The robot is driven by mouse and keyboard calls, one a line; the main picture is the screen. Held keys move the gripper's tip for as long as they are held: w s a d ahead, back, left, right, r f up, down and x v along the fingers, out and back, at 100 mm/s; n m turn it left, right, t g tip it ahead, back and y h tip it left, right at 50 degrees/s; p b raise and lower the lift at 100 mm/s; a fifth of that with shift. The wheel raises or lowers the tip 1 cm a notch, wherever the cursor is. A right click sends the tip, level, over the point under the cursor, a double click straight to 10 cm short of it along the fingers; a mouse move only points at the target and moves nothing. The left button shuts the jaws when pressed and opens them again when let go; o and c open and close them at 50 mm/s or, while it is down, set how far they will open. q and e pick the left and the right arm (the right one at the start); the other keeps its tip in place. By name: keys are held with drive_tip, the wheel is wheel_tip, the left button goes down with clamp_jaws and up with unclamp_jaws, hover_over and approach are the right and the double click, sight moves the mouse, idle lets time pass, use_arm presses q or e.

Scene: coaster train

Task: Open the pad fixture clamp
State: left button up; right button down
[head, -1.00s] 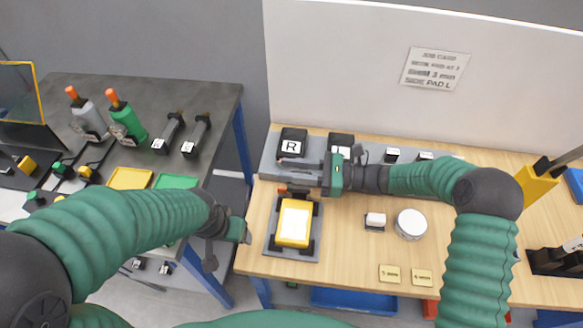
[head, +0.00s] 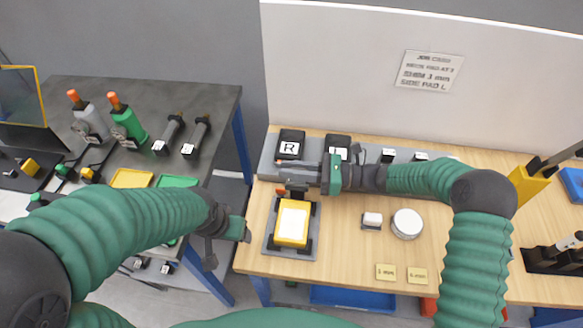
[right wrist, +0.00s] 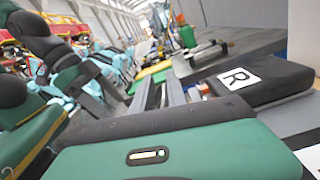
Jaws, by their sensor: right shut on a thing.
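In the right wrist view the fingers (right wrist: 160,92) point away, handle not visible. My left gripper (head: 238,230) hangs by the bench's left edge, away from the fixture.
A black block marked R (head: 289,144) stands on a grey rack beyond my right gripper, and shows close by in the right wrist view (right wrist: 265,80). A small white-topped block (head: 372,220) and a round white tin (head: 407,223) stand right of the fixture.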

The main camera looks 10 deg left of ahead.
drive_tip(key=c, duration=1.6)
unclamp_jaws()
drive_tip(key=shift+f, duration=0.15)
drive_tip(key=shift+o, duration=0.4)
drive_tip(key=shift+w+a, duration=0.1)
drive_tip(key=shift+w, duration=0.1)
drive_tip(key=shift+s, duration=0.1)
drive_tip(key=d+b, duration=0.1)
drive_tip(key=d, duration=1.6)
drive_tip(key=shift+w+b, duration=0.2)
drive_tip(key=shift+b, duration=0.15)
